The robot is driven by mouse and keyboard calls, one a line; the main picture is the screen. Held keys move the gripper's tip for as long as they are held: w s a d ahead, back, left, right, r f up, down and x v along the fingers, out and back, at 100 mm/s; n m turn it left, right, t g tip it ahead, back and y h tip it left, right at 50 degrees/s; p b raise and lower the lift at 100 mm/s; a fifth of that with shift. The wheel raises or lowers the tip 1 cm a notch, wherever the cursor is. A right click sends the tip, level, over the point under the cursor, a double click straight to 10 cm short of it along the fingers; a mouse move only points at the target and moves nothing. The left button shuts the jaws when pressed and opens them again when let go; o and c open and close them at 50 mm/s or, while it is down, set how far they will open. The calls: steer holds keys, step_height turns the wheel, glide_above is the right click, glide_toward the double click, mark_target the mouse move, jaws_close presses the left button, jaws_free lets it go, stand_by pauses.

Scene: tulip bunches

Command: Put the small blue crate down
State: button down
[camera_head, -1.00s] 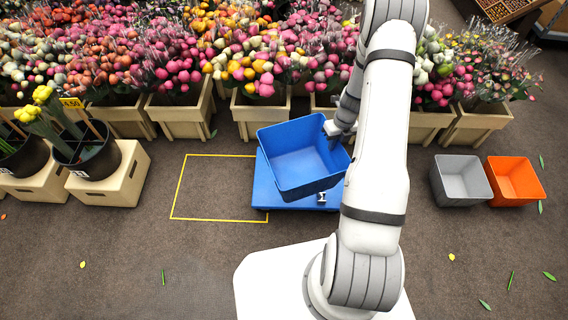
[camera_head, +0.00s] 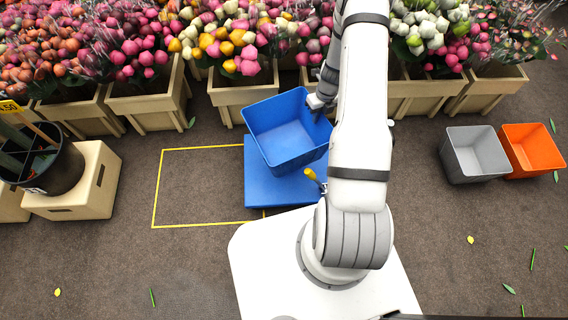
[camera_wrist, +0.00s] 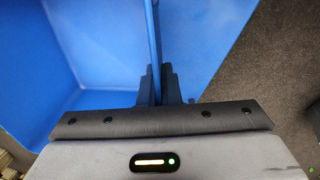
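The small blue crate (camera_head: 287,130) is open at the top and looks empty. It sits tilted over a flat blue platform (camera_head: 258,192) on the floor, in front of the flower boxes. I cannot tell whether its underside touches the platform. My gripper (camera_head: 318,100) is at the crate's right side, partly hidden by my arm. In the wrist view the dark fingers (camera_wrist: 158,85) are shut on the crate's thin wall (camera_wrist: 153,40), one on each side.
A yellow outline (camera_head: 155,190) marks bare floor left of the platform. A grey crate (camera_head: 473,155) and an orange crate (camera_head: 532,150) stand at right. Wooden flower boxes (camera_head: 245,95) line the back. A black bucket (camera_head: 45,165) stands on a beige crate (camera_head: 85,185) at left.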

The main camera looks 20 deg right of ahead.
mark_target(314, 136)
step_height(314, 136, down, 13)
steer(key=b, duration=0.5)
steer(key=shift+w+a+r, duration=0.1)
steer(key=shift+r, duration=0.1)
steer(key=shift+f, duration=0.15)
steer(key=c, duration=1.6)
jaws_free()
steer(key=shift+c, duration=0.2)
